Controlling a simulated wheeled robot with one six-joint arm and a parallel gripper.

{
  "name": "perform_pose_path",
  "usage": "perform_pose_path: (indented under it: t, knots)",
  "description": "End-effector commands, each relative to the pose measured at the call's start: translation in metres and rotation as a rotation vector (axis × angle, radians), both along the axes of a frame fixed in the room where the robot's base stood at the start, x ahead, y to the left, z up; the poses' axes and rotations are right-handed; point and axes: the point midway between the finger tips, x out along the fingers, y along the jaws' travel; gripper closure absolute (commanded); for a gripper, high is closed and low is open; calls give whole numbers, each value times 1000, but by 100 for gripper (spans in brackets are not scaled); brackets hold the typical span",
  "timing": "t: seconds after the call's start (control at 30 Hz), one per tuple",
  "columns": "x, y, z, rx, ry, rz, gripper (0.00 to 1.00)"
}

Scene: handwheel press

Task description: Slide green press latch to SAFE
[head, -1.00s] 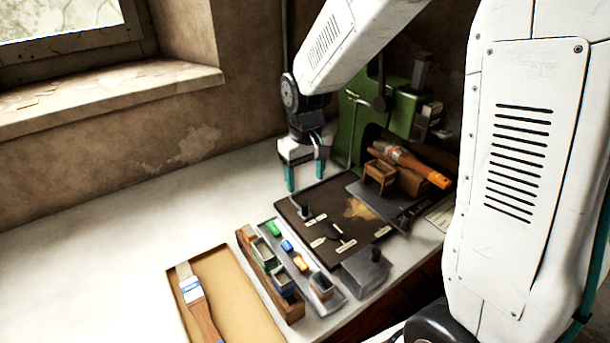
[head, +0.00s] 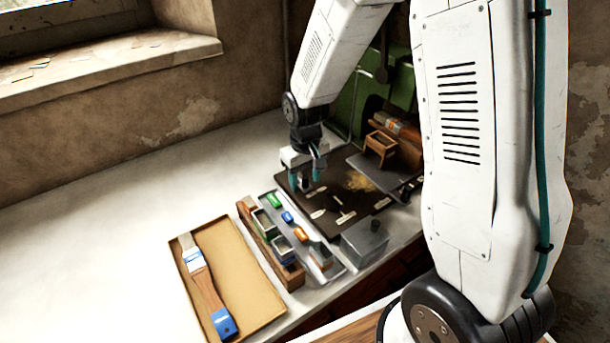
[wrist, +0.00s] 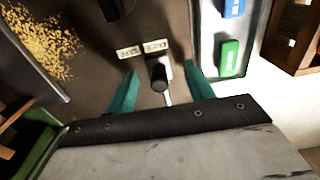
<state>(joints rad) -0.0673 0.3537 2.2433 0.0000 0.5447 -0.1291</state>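The green press body (head: 348,103) stands behind, partly hidden by my arm.
A grey tray with green (wrist: 230,57) and blue (wrist: 233,8) pieces lies close to the right finger in the wrist view. A wooden rack (head: 270,258), a brush tray (head: 263,305) and a grey metal block (head: 364,241) stand nearby. The left tabletop is clear.

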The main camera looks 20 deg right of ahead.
Motion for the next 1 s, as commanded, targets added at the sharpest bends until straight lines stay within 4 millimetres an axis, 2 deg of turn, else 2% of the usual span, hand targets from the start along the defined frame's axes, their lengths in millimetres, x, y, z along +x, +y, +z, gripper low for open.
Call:
perform_pose_path:
  t: [0.03,0.1,0.17,0.47,1.0]
  knots:
    - [0,0,0,0,0,0,62]
    - [0,0,0,0,0,0,82]
    - [0,0,0,0,0,0,96]
    - [1,-2,0,0,0,-1,96]
    - [5,-23,1,0,-1,-2,96]
